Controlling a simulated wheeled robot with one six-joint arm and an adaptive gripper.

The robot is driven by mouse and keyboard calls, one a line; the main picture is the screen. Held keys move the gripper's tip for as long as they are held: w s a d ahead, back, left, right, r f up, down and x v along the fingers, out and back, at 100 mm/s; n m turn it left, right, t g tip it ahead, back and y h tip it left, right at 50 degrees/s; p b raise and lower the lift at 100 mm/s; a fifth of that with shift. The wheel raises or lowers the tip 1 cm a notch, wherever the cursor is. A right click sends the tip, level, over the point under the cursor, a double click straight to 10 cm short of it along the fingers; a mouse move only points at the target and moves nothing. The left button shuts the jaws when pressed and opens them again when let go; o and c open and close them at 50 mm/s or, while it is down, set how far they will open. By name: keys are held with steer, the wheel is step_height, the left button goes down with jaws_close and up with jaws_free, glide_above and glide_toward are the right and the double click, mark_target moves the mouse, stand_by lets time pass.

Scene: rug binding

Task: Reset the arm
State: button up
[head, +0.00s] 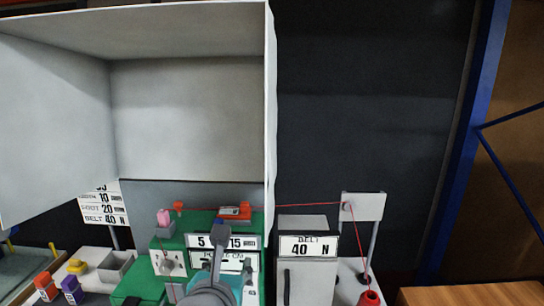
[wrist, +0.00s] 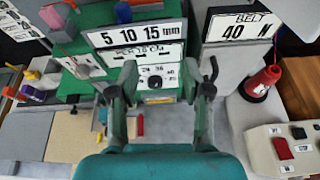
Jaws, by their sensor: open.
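My gripper (wrist: 157,80) is open and empty in the wrist view, its two dark fingers spread apart above the bench. Between and beyond the fingers is the green machine (wrist: 120,22) with a "5 10 15 mm" scale and a round dial below it. In the head view my arm reaches up at the bottom centre in front of the same green machine (head: 200,218). It hides part of the machine's lower front, and the fingertips cannot be made out clearly there.
A grey box labelled "BELT 40 N" (head: 302,260) stands right of the green machine. A red cord runs to a post plate (head: 362,206) and a red cone (head: 370,297). A pale hood (head: 185,110) overhangs the machine.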

steer(key=s+d+f+m, duration=0.2)
steer(key=d+f+m, duration=0.15)
steer(key=f, duration=0.35)
steer(key=s+d+f+m+y, duration=0.1)
steer(key=d+f+m, duration=0.2)
steer(key=d+f, duration=0.35)
steer(key=s+d+f+m, duration=0.2)
steer(key=f+m, duration=0.1)
steer(key=f, duration=0.6)
steer(key=s+d+f+m+y, duration=0.1)
steer(key=s+d+f+m, duration=0.65)
steer(key=s, duration=0.35)
steer(key=s+d+r+m, duration=0.1)
steer(key=s+d+m, duration=0.2)
steer(key=s+m, duration=0.6)
steer(key=s+d+r+m+t+h, duration=0.1)
steer(key=s+d+m, duration=0.2)
steer(key=s+m, duration=0.5)
steer(key=s, duration=0.6)
steer(key=shift+s+d+r+m+h, duration=0.15)
steer(key=shift+s+d+m+h, duration=0.15)
steer(key=shift+m, duration=0.1)
steer(key=shift+w, duration=0.1)
